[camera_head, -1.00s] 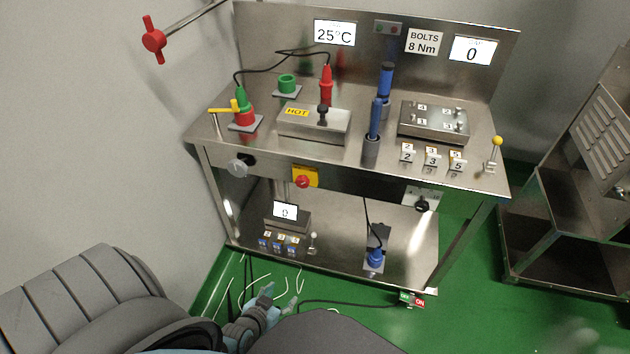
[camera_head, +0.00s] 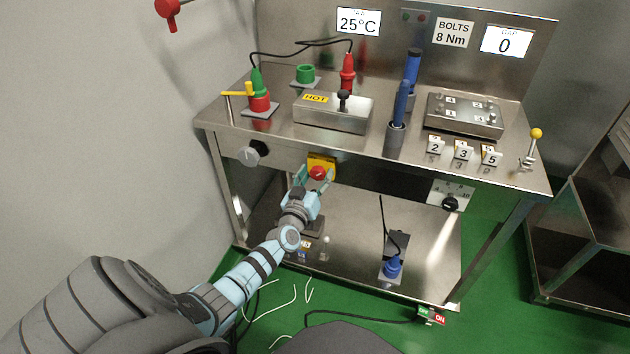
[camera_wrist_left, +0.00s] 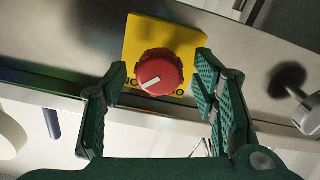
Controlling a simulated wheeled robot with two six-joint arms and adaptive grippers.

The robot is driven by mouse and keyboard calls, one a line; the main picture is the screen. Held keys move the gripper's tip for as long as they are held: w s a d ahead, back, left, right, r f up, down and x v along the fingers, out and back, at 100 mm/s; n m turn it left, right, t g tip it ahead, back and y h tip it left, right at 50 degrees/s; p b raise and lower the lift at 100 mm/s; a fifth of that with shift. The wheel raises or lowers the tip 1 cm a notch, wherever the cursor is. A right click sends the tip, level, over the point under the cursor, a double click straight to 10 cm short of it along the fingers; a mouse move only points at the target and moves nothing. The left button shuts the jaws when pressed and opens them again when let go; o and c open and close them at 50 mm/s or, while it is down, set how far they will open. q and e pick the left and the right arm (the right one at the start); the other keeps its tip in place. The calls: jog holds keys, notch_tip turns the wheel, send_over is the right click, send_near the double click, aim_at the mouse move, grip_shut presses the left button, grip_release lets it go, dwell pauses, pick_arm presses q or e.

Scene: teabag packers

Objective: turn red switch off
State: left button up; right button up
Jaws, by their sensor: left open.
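The red switch (camera_head: 317,173) is a round red knob on a yellow plate (camera_head: 322,160) on the front edge of the steel table. In the left wrist view the red knob (camera_wrist_left: 160,72) has a white pointer mark aimed toward the lower left, and the lettering on the yellow plate (camera_wrist_left: 150,35) is partly hidden by the knob. My left gripper (camera_head: 312,176) is open at the switch. In the left wrist view its green fingers (camera_wrist_left: 160,82) stand on either side of the knob, with visible gaps. My right gripper is not in view.
A grey knob (camera_head: 252,153) sits on the table front left of the switch. A black dial (camera_head: 450,204) is on a panel to the right. The hot metal box (camera_head: 334,112) stands on the tabletop above. The lower shelf (camera_head: 350,260) is behind and below my arm.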

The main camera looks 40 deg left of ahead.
pick_arm(q)
jog(key=shift+r, duration=0.1)
jog(key=shift+c, duration=0.9)
jog(key=c, duration=1)
jog(key=shift+n, duration=0.4)
jog(key=n, duration=0.3)
jog(key=shift+n, duration=0.3)
jog(key=n, duration=0.4)
jog(key=shift+f+n, duration=0.2)
jog(key=shift+n, duration=0.1)
jog(key=n, duration=0.4)
jog(key=shift+a+b, duration=0.1)
jog(key=shift+b, duration=0.2)
jog(key=n, duration=0.4)
jog(key=shift+f+n+b, duration=0.1)
jog(key=shift+n+b, duration=0.2)
jog(key=shift+n, duration=0.1)
